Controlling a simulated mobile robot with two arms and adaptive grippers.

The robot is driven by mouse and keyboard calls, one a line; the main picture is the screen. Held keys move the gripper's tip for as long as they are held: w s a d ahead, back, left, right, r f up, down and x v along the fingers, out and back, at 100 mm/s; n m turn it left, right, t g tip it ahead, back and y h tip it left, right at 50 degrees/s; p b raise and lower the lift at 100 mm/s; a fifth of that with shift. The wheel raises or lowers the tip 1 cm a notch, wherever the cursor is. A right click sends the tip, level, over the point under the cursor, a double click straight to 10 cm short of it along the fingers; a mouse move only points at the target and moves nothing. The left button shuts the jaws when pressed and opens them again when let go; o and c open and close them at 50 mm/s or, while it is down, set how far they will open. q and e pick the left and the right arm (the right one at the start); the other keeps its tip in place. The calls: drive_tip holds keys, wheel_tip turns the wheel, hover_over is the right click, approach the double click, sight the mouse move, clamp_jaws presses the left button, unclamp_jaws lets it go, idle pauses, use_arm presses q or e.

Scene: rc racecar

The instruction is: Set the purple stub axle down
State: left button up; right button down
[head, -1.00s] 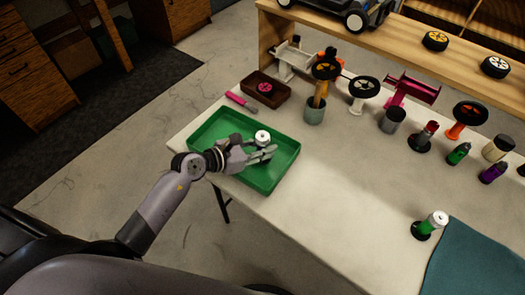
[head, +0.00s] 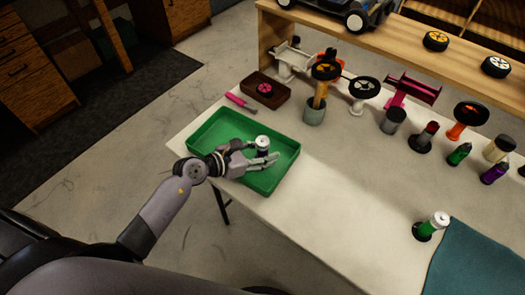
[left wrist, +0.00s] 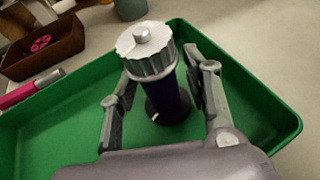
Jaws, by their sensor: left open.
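The purple stub axle (left wrist: 172,95) stands upright in the green tray, with a ribbed grey cap on top and a dark round base at the tray floor. Its pale cap also shows in the head view (head: 262,141). My left gripper (head: 266,160) is low over the tray. In the left wrist view its fingers (left wrist: 160,92) are spread on either side of the axle, with a gap seen at the left finger. Whether the right finger touches the axle is hard to tell. My right gripper is not in view.
The green tray (head: 205,132) has raised walls. A pink-handled tool (head: 240,102) and a brown box (head: 266,88) lie behind it. A grey cup (head: 315,112) and several stands line the back. A green cylinder with a white top (head: 431,227) stands right; the table's middle is clear.

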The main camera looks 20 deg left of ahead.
use_arm(q)
drive_tip(key=shift+r, duration=0.15)
drive_tip(key=b+v, duration=0.1)
drive_tip(key=v, duration=1)
drive_tip(key=shift+a, duration=0.1)
drive_tip(key=shift+s+a+r, duration=0.2)
drive_tip(key=shift+s+r, duration=0.1)
